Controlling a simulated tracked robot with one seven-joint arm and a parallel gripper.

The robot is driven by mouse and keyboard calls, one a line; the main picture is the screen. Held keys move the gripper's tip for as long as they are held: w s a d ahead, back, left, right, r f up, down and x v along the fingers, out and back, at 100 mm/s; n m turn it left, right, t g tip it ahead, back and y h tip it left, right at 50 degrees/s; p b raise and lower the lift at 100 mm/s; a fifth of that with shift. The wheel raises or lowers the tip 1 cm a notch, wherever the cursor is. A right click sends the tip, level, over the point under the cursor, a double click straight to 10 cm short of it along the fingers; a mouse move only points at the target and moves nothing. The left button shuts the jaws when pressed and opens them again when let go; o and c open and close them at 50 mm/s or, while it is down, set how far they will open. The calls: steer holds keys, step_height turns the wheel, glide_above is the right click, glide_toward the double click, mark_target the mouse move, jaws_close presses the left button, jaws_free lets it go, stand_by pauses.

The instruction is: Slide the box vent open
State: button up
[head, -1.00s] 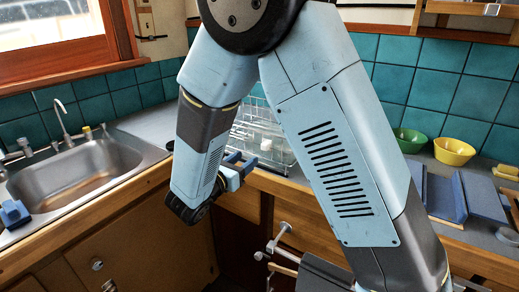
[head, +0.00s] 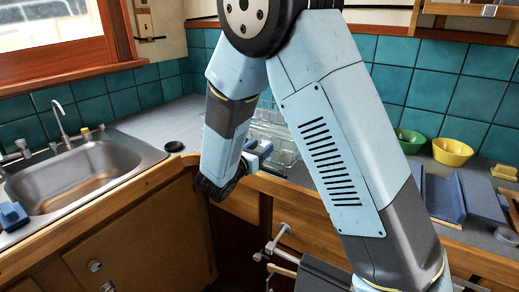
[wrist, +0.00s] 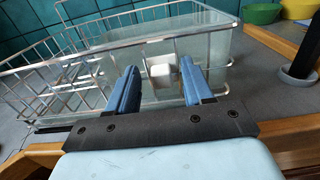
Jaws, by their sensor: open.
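A clear box (wrist: 205,32) stands in a wire dish rack in the wrist view. A small white block (wrist: 162,71) shows at its front side; I take it for the vent's slider, but cannot tell how far the vent is open. My gripper (wrist: 158,66) is open, with one blue finger left of the white block and one right of it. I see no clear contact between the fingers and the block. In the head view, my gripper (head: 262,152) is at the near side of the box (head: 283,149), partly hidden by my arm.
The wire rack (wrist: 50,75) extends to the left of my gripper. Green (head: 410,140) and yellow (head: 453,151) bowls stand farther right. A dark round disc (head: 174,146) lies on the counter near the sink (head: 80,170). The wooden counter edge runs below my gripper.

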jaws_close()
stand_by(0.3)
steer(key=shift+s+d, duration=0.25)
steer(key=shift+d, duration=0.1)
jaws_free()
steer(key=shift+a, duration=0.15)
steer(key=v, duration=1.3)
steer(key=shift+s, duration=0.3)
